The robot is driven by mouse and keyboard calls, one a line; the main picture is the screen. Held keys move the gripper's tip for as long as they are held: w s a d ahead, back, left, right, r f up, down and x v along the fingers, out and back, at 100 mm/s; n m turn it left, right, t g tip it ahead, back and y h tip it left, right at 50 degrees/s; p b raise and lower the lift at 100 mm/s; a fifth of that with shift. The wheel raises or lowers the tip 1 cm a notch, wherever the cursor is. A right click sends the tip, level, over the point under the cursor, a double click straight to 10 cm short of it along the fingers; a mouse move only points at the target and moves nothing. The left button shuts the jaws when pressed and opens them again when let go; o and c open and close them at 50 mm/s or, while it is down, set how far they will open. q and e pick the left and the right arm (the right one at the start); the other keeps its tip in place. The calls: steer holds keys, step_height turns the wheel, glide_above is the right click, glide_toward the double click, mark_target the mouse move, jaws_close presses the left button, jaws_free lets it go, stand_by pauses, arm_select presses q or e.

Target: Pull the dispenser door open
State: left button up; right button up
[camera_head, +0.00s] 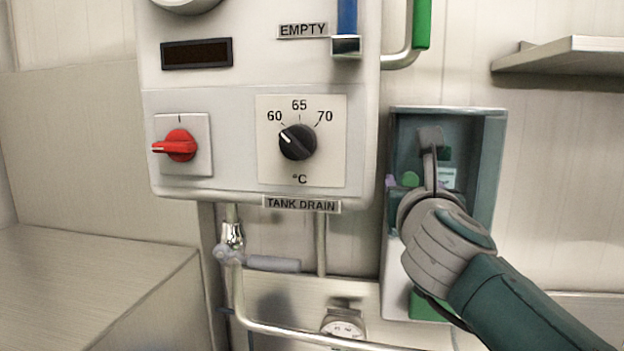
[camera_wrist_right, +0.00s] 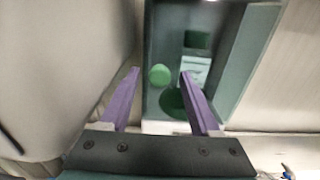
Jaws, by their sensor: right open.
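The dispenser (camera_head: 490,150) is a teal box on the wall at the right, with a white lower part. In the right wrist view its teal frame (camera_wrist_right: 250,50) surrounds a grey-teal front with a pale label (camera_wrist_right: 195,70). I cannot tell whether this front is the door or the recess behind it. A round green knob (camera_wrist_right: 159,75) appears between the two purple fingers of my right gripper (camera_wrist_right: 161,73). The gripper is open, and contact with the knob is not visible. In the head view my right wrist and hand partly hide the gripper (camera_head: 415,182) and the dispenser.
A white control cabinet with a red switch (camera_head: 178,146) and a black temperature dial (camera_head: 297,142) stands left of the dispenser. Pipes and a grey-handled valve (camera_head: 270,264) run below it. A shelf (camera_head: 570,55) juts out at upper right. A counter (camera_head: 90,285) fills the lower left.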

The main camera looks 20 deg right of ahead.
steer(key=shift+w, duration=0.15)
steer(key=shift+c, duration=0.2)
jaws_close()
stand_by(1.2)
